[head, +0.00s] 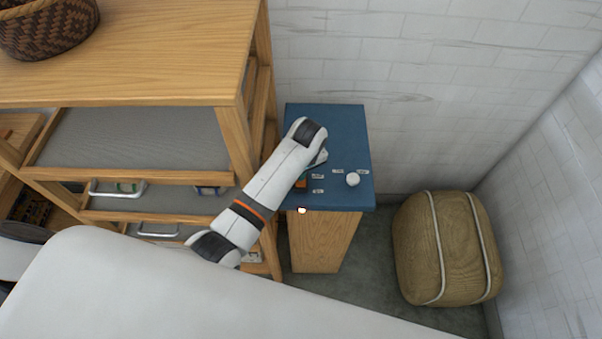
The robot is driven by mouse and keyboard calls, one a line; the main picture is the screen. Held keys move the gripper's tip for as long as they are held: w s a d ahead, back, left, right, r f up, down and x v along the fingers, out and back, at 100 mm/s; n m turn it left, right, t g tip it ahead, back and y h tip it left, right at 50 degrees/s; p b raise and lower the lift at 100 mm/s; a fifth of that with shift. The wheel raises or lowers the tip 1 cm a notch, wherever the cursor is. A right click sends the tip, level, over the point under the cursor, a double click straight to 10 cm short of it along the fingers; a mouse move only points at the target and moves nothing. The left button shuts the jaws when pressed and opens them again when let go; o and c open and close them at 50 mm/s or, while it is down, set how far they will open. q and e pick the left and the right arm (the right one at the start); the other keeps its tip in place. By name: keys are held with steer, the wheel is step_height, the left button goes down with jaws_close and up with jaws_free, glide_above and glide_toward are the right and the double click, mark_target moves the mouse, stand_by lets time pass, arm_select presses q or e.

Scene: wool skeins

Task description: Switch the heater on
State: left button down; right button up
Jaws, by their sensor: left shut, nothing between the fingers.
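A blue-topped wooden stand (345,125) is against the back wall. Its top carries a round white knob (352,179), several small white labels and an orange part (301,183), perhaps a switch, partly covered by my arm. A small light on its front edge (301,210) glows warm white. My left gripper (319,160) is shut and empty over the middle of the blue top, left of and behind the knob. My forearm hides much of it, and I cannot tell whether its tips touch anything. My right gripper is out of view.
A wooden shelf unit (150,50) stands left of the stand, with a woven basket (45,28) on top and grey-lined drawers below. A tan bale with pale straps (447,248) sits on the floor at the right, near the brick walls.

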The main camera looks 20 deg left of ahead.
arm_select(q)
steer(key=shift+r+p, duration=0.45)
steer(key=shift+r, duration=2.6)
steer(key=shift+f, duration=0.1)
